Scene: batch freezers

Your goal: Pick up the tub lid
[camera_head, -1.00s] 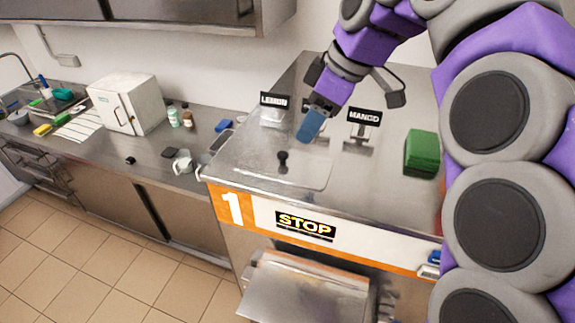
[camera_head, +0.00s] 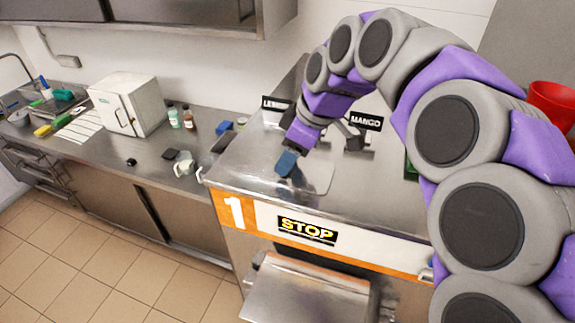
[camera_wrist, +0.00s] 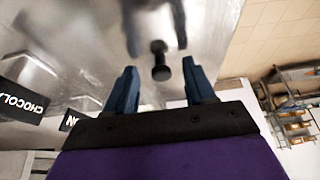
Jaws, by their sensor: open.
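The tub lid (camera_head: 322,178) is a flat, shiny plate on top of the machine marked 1, showing beside and behind my gripper in the head view. Its black knob (camera_wrist: 160,58) stands up in the wrist view, just beyond and between my blue fingertips. In the head view the knob is hidden behind my gripper (camera_head: 287,164). My gripper, also seen in the wrist view (camera_wrist: 159,72), is open and empty, with one finger on each side of the knob's line. I cannot tell how large the gap to the knob is.
LEMON (camera_head: 275,103) and MANGO (camera_head: 366,121) signs stand behind the lid. A white pitcher (camera_head: 184,164) and a white box (camera_head: 128,103) are on the left counter. A red container (camera_head: 553,102) is at right, partly behind my arm.

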